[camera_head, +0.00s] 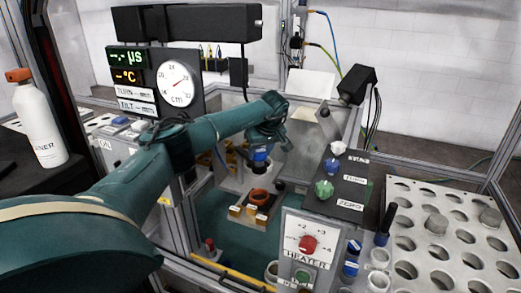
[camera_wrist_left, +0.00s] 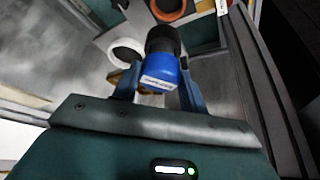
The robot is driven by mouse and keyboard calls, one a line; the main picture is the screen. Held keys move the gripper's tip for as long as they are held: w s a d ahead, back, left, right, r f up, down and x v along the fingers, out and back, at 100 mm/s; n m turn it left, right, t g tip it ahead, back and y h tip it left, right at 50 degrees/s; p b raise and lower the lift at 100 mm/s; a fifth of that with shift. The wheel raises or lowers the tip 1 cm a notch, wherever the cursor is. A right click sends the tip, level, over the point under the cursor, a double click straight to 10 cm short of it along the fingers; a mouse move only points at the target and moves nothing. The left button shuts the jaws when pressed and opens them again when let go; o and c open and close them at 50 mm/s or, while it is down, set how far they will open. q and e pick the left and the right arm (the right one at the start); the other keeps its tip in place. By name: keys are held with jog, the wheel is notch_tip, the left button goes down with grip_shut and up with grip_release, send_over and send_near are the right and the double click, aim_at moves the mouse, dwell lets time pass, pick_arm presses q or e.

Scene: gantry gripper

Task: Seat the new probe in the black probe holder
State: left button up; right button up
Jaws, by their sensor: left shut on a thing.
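My left gripper (camera_head: 261,158) is shut on a short blue probe (camera_head: 260,154) inside the glass-sided enclosure. In the left wrist view, the blue body (camera_wrist_left: 160,72) with a white label sits between the gripper's two fingers (camera_wrist_left: 158,92). Its black end (camera_wrist_left: 162,40) points away from the palm; the label is too small to read. An orange-brown ring (camera_head: 260,196) stands on the floor below and shows at the top of the left wrist view (camera_wrist_left: 172,10). I cannot clearly tell which dark part is the black probe holder. My right gripper is out of view.
A black beam (camera_head: 187,22) spans the back above a dial (camera_head: 176,82). A heater panel (camera_head: 306,246) stands at the front. A metal rack (camera_head: 455,235) of round holes lies right, and a white bottle (camera_head: 38,125) left. Frame posts crowd the arm.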

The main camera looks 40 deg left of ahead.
pick_arm(q)
jog(key=shift+f+b, duration=0.5)
jog(key=shift+f, duration=0.6)
jog(key=o, duration=1.1)
jog(key=b+v, duration=0.1)
jog(key=v, duration=1.2)
jog(key=shift+s+d, duration=0.1)
